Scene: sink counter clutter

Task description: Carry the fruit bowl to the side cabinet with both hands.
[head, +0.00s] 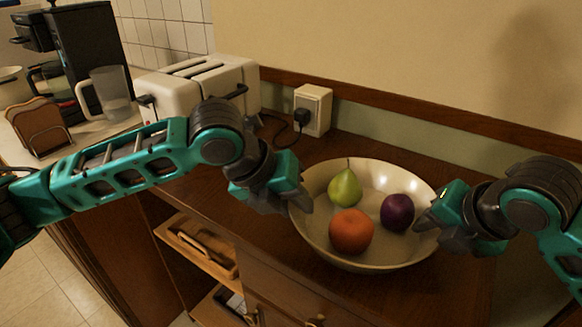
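The cream fruit bowl (345,262) is over the dark wooden top of the side cabinet (225,205), on its right part. I cannot tell whether its base touches the wood. It holds a green pear (345,188), an orange fruit (351,231) and a purple fruit (397,212). My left gripper (288,202) is at the bowl's left rim, with fingers on either side of it, and looks shut on it. My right gripper (437,222) grips the right rim in the same way. The bowl's underside is hidden.
A white toaster (197,85) and a wall socket with a plug (313,108) are behind the bowl. A coffee maker (88,55), a glass jug (110,93) and a rack with brown slices (40,127) stand on the left counter. Open shelves (195,247) show below the cabinet top.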

